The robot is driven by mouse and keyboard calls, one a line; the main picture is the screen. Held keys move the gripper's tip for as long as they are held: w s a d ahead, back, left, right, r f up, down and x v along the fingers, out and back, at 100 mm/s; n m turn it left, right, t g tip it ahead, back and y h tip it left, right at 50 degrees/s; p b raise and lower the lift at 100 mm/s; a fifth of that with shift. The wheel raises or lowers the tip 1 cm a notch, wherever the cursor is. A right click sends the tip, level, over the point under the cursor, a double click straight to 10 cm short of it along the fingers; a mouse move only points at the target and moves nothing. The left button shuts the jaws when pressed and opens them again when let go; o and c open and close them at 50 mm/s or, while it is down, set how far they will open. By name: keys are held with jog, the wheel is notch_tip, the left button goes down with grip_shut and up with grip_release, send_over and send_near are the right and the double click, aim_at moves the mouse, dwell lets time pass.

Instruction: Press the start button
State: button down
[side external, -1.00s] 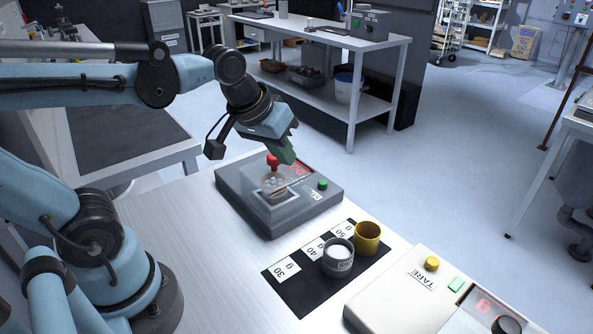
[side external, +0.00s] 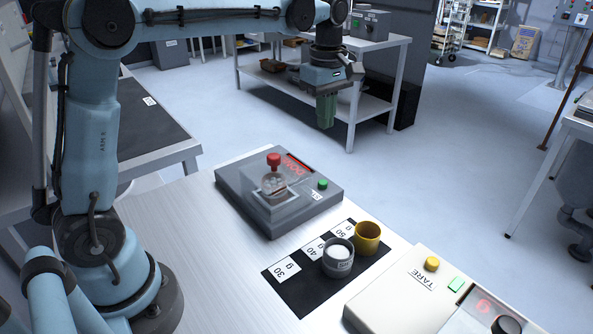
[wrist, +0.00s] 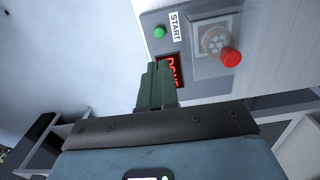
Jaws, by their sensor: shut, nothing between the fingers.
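The start button is a green round button (side external: 323,184) on the right end of a dark grey machine (side external: 305,208). In the wrist view the green button (wrist: 159,32) sits beside a START label (wrist: 175,26). The machine's red display reads DONE (wrist: 172,70). A red knob (wrist: 231,57) stands above a clear cover with a vessel under it. My gripper (side external: 326,124) has green fingers, points down and is shut and empty. It is raised, apart from the machine and the button; its fingers (wrist: 156,85) also show in the wrist view.
A grey cup with white contents (side external: 338,262) and a yellow cup (side external: 368,238) stand by a black mat's 30, 40 and 50 g labels. A cream unit (side external: 400,300) with a yellow TARE button (side external: 432,264) is at front right. A white shelf table (side external: 385,45) stands behind.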

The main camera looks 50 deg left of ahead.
aim_at(323, 181)
jog(key=shift+w, duration=0.2)
jog(key=shift+f, duration=0.1)
notch_tip(323, 181, down, 14)
dwell(0.8)
jog(key=shift+f, duration=0.1)
jog(key=shift+f, duration=0.95)
jog(key=shift+r, duration=0.1)
notch_tip(323, 181, up, 14)
jog(key=shift+r, duration=0.15)
dwell(0.6)
